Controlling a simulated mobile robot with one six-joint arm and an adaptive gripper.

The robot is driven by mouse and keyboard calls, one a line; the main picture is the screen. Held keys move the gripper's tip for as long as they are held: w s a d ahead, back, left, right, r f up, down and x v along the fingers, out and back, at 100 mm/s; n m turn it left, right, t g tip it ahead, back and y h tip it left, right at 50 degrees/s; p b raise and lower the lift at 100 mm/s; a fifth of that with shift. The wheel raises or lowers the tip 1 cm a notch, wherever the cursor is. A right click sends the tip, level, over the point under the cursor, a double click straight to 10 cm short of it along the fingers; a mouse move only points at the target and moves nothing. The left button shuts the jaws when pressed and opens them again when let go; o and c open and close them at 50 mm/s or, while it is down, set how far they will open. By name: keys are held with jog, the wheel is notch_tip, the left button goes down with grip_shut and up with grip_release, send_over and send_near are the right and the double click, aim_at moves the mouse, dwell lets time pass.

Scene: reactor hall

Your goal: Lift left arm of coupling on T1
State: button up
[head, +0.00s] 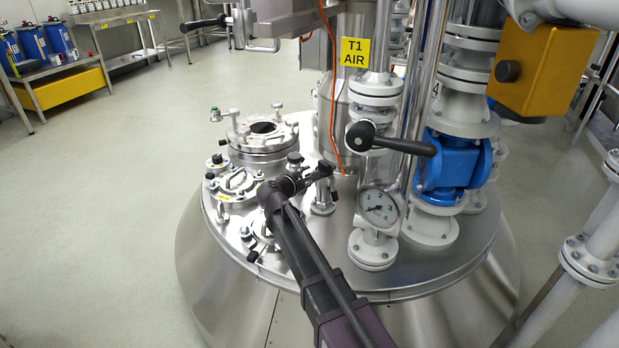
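The T1 vessel has a round steel lid (425,270), and a yellow sign reading "T1 AIR" (355,52) hangs above it. A small upright metal fitting (322,200) on the lid looks like the coupling. Its left and right arms are too small to make out. My dark arm reaches up from the bottom of the head view. My gripper (326,172) points right, at the top of this fitting, and overlaps it in the picture. I cannot tell whether they touch. The fingers are small and dark, so their opening is unclear.
A pressure gauge (379,208) and a black-handled lever valve (390,140) stand close on the right. A blue valve (455,168) is beyond them. An orange cable (333,90) hangs behind. The floor left is clear.

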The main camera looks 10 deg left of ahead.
jog(key=shift+w+d, duration=0.1)
jog(key=shift+w, duration=0.2)
grip_shut()
dwell(0.5)
jog(key=m, duration=0.1)
jog(key=r+m+t, duration=0.1)
jog(key=m+t+b, duration=0.1)
jog(key=m, duration=0.1)
jog(key=shift+w+a+r, duration=0.3)
jog(key=shift+a+r, duration=0.05)
jog(key=shift+r, duration=0.05)
jog(key=shift+a+r+m+t+b, duration=0.1)
jog(key=shift+r+m+t, duration=0.2)
jog(key=shift+m, duration=0.35)
jog(key=shift+r+m+t+b, duration=0.15)
jog(key=shift+r+m+t, duration=0.15)
jog(key=shift+m, duration=0.3)
jog(key=shift+a+r+m+t+b, duration=0.1)
jog(key=shift+r+m+t, duration=0.2)
jog(key=shift+m, duration=0.35)
jog(key=shift+d, duration=0.1)
